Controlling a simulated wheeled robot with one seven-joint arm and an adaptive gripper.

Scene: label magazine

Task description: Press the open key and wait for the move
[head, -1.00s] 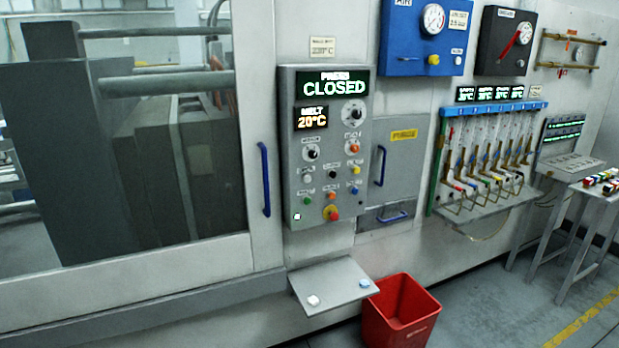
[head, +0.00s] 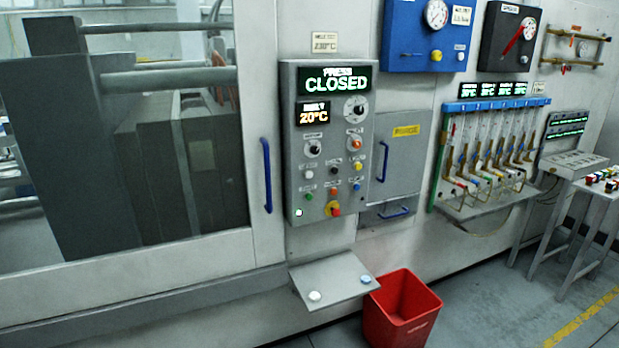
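The grey control panel (head: 296,130) stands upright on the machine front in the head view. Its top display (head: 336,81) reads PRESS CLOSED in green, and a smaller display (head: 313,114) reads MELT 20°C. Below are small keys: a green key (head: 308,197), an orange key (head: 333,191), a blue key (head: 357,187), a black key (head: 333,171) and a yellow key (head: 357,166). Their labels are too small to read, so I cannot tell which is the open key. A red stop button (head: 334,209) sits at the bottom. My gripper is not in view.
A window door (head: 257,110) with a blue handle (head: 267,175) is left of the panel. A small shelf (head: 333,283) juts out below, with a red bin (head: 404,310) beside it. Hoses and gauges line the wall to the right.

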